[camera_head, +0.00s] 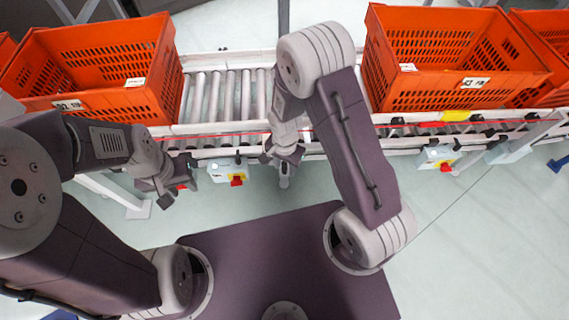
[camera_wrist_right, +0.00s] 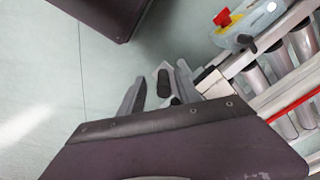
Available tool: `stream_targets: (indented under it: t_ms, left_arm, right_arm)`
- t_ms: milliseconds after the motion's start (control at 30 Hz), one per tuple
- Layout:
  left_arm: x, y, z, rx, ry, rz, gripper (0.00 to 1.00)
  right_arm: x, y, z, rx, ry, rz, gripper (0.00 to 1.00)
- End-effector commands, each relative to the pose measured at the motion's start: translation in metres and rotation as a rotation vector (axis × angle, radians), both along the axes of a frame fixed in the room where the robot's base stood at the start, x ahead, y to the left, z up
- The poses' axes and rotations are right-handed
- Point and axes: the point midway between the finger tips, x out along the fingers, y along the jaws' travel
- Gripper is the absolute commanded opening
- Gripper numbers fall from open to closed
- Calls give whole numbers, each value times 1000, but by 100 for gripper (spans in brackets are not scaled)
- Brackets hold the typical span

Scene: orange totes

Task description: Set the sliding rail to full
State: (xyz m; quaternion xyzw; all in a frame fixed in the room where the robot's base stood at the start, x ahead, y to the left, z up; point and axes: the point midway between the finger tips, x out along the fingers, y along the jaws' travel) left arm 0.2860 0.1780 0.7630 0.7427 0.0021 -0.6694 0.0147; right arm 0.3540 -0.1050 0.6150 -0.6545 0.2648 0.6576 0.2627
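A long pale rail with a thin red strip (camera_head: 225,134) runs along the front edge of the roller conveyor; I cannot tell for certain that it is the sliding rail, and no "full" mark is readable. My right gripper (camera_head: 284,158) is just in front of that edge, its fingers apart. In the right wrist view, its two grey fingers (camera_wrist_right: 158,92) show past the dark wrist housing, with a dark piece between them; whether they touch anything is unclear. My left gripper (camera_head: 177,188) is left of it, in front of the conveyor, fingers apart and nothing visible between them.
Orange totes stand on the rollers at left (camera_head: 105,50) and right (camera_head: 440,50), with bare rollers (camera_head: 215,97) between them. Boxes with red and yellow knobs hang on the front side, at middle (camera_head: 228,171) and right (camera_head: 437,157).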

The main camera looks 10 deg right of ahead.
Motion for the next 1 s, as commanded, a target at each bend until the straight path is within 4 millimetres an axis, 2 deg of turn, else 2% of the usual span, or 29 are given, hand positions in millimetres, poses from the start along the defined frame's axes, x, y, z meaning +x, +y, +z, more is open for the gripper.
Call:
stream_targets:
  t_ms: [167, 267, 500, 633, 767, 1000]
  left_arm:
    - [0, 0, 0, 0, 0, 0, 36]
    - [0, 0, 5, 0, 0, 0, 36]
    - [0, 0, 23, 0, 0, 0, 36]
    - [0, 0, 28, 0, 0, 0, 36]
    - [0, 0, 29, 0, 0, 0, 36]
    - [0, 0, 28, 0, 0, 0, 36]
  right_arm:
    - [1, 0, 1, 1, -4, 0, 40]
    - [2, 0, 10, 1, -5, 0, 40]
    - [2, 0, 65, 2, -6, 0, 40]
    - [1, 0, 84, 2, -4, 0, 40]
    - [1, 0, 91, 1, -2, 0, 40]
    - [1, 0, 91, 0, -1, 0, 40]
